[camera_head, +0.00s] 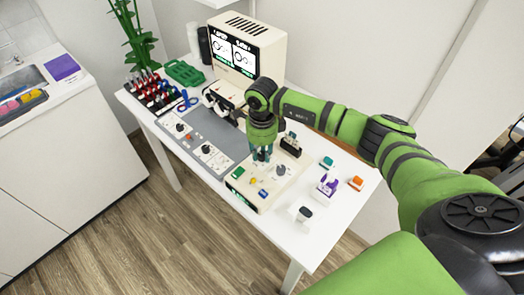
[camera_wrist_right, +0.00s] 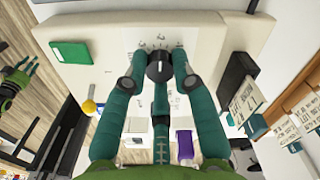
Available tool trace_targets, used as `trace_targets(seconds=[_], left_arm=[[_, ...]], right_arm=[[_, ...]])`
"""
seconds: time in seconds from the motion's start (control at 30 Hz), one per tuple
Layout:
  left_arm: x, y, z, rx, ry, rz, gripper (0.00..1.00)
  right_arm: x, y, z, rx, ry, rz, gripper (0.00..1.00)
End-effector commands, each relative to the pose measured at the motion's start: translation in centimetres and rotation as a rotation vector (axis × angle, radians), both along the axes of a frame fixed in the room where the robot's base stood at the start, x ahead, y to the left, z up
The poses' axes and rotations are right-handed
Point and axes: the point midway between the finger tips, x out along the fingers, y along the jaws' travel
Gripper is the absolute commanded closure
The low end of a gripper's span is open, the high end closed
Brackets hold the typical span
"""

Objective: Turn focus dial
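The dial (camera_wrist_right: 160,66) is a black round knob with a white mark line, on a cream panel with printed scale marks around it. It shows in the right wrist view between the fingertips of my right gripper (camera_wrist_right: 160,72). The teal fingers close in on its sides and appear to touch it. In the head view my right gripper (camera_head: 262,155) points down onto the cream control box (camera_head: 262,203), and its fingers hide the dial there. A part of my left gripper (camera_wrist_right: 22,75) shows at the left edge of the right wrist view, away from the box; its finger opening is unclear.
The box also carries a green button (camera_head: 238,172), a yellow knob (camera_head: 252,181) and a blue one (camera_head: 264,194). A cream monitor (camera_head: 262,50) stands behind. A grey panel (camera_head: 205,135) lies left. Small purple (camera_head: 328,185) and orange (camera_head: 356,183) pieces stand right.

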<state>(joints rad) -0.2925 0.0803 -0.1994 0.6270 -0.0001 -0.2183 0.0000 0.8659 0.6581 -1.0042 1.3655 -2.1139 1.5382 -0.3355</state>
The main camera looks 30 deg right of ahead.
Motion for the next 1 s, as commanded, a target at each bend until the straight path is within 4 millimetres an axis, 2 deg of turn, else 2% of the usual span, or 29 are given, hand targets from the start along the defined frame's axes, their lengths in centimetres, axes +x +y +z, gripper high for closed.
trace_targets(seconds=[0.17, 0.57, 0.9, 0.93, 0.97, 1.0], left_arm=[[-0.9, 0.1, -0.2, 0.001, 0.015, 0.000, 0.60], [-1.2, 0.1, -1.5, 0.002, 0.020, -0.001, 0.60], [-1.2, 0.1, -1.5, 0.002, 0.019, -0.001, 0.60], [-1.2, 0.1, -1.5, 0.002, 0.019, -0.001, 0.60], [-1.1, 0.1, -1.5, 0.002, 0.019, -0.001, 0.60], [-1.1, 0.1, -1.5, 0.002, 0.019, -0.001, 0.60]], right_arm=[[0.0, -0.1, -0.1, -0.002, 0.000, -0.016, 1.00], [-0.1, -0.1, -0.1, -0.003, 0.001, -0.361, 1.00], [-0.1, -0.1, -0.1, -0.003, 0.003, -0.391, 1.00], [-0.1, -0.1, -0.1, -0.003, 0.003, -0.390, 0.69], [-0.1, -0.1, -0.1, -0.003, 0.003, -0.390, 0.57], [-0.1, -0.1, -0.1, -0.003, 0.003, -0.390, 0.50]])
